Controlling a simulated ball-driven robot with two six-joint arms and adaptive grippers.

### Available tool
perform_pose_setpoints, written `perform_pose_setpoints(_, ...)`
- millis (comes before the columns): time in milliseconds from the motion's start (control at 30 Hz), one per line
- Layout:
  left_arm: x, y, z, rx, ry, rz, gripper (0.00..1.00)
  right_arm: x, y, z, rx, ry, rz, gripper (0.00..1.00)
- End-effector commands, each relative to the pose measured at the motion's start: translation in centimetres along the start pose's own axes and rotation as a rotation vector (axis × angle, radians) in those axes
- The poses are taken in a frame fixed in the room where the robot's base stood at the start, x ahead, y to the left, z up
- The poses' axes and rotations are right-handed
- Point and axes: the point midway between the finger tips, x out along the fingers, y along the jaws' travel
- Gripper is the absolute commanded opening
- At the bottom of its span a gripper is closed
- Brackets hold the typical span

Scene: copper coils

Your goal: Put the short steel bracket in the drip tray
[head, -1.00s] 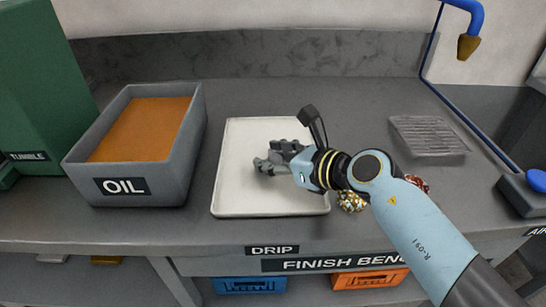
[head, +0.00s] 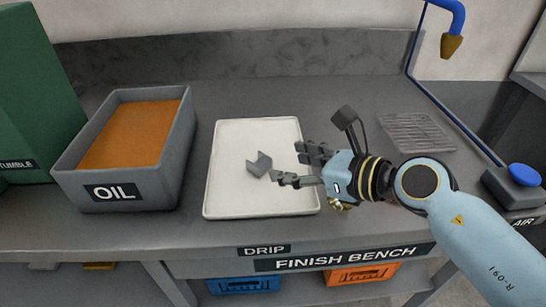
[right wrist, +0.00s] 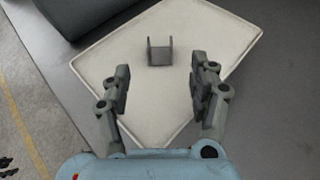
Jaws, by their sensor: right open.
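The short steel bracket (head: 259,164) is a small grey U-shaped piece. It rests on the white drip tray (head: 228,195), near the tray's middle. The right wrist view also shows the bracket (right wrist: 160,52) on the tray (right wrist: 225,30), apart from both fingers. My right gripper (head: 292,166) is open and empty, over the tray's right part, just right of the bracket. In the right wrist view its fingers (right wrist: 160,88) are spread wide with the bracket beyond their tips. My left gripper is not in view.
A grey bin of orange oil (head: 187,140) stands left of the tray. A slotted drain plate (head: 415,131) lies to the right, with a blue air nozzle (head: 452,44) above. A small brassy item (head: 341,205) shows partly under my right gripper. Bench behind the tray is clear.

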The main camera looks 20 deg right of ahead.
Motion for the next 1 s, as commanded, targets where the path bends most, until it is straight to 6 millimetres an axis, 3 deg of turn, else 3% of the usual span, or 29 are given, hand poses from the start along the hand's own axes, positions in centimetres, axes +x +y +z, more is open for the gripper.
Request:
perform_pose_setpoints(100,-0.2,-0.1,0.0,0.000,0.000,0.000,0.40,-2.1,0.0,0.0,-0.002,0.001,0.000,0.61)
perform_pose_setpoints(233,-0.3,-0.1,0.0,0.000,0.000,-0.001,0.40,-3.3,0.0,0.0,-0.001,0.000,0.001,0.61)
perform_pose_setpoints(800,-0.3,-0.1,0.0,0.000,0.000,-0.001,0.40,-3.6,0.0,0.1,0.004,-0.004,0.000,0.61)
perform_pose_setpoints(900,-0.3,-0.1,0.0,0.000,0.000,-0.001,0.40,-3.8,-0.1,1.6,0.062,-0.064,-0.014,0.61)
perform_pose_setpoints(1000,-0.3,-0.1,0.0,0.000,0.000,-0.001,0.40,-5.0,-1.1,5.6,0.253,-0.242,-0.058,0.61)
